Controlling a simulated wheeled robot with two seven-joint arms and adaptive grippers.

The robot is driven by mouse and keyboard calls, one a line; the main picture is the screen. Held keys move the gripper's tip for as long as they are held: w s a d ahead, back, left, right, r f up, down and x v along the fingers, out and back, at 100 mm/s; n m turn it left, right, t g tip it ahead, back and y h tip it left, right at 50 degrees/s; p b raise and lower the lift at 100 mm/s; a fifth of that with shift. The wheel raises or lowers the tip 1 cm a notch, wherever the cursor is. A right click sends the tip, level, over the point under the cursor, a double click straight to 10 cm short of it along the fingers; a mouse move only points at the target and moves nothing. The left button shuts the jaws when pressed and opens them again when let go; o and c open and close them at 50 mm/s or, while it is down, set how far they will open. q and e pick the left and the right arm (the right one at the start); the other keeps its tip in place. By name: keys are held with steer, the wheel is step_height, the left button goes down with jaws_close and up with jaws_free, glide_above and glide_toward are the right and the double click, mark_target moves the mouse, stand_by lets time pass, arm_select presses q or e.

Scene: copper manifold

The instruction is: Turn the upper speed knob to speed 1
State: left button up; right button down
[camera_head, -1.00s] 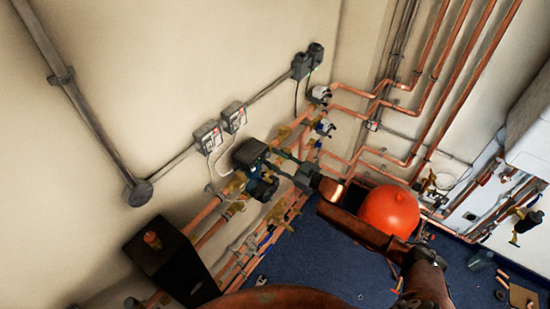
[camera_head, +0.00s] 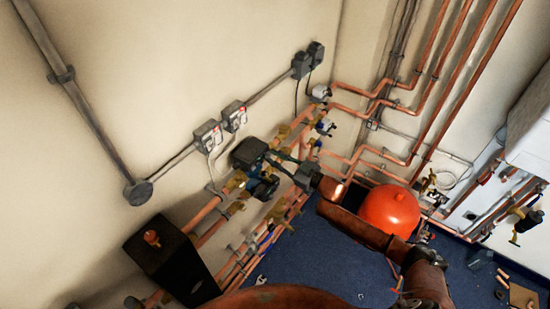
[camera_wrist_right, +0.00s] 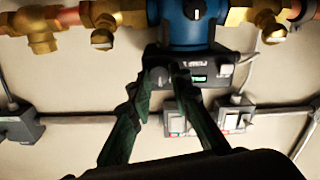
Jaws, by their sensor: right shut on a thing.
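The upper pump has a black control box (camera_head: 249,152) over a blue body (camera_head: 263,187), beside the wall at mid-picture. In the right wrist view its blue body (camera_wrist_right: 194,22) is at the top, with the dark box (camera_wrist_right: 200,73) and a small green display below. My right gripper (camera_head: 272,159) reaches the box from the right. In the wrist view its dark green fingers (camera_wrist_right: 166,76) converge at the box's left part, shut on what appears to be the speed knob. The fingertips hide the knob, so its setting cannot be read. My left gripper is not in view.
Copper pipes with brass valves (camera_wrist_right: 103,38) run close by the pump. Two grey switch boxes (camera_head: 208,136) are on the wall behind. A black box (camera_head: 168,258) stands at lower left. A red vessel (camera_head: 390,211) sits right of my arm. Blue floor lies below.

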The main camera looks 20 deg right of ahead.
steer(key=n+b, duration=0.2)
steer(key=n, duration=0.2)
steer(key=shift+n, duration=0.3)
steer(key=shift+n+b, duration=0.95)
steer(key=shift+n, duration=0.95)
steer(key=c, duration=1.8)
jaws_free()
steer(key=shift+o, duration=0.2)
steer(key=shift+s+d, duration=0.15)
steer(key=v, duration=1.1)
steer(key=shift+s+d, duration=0.2)
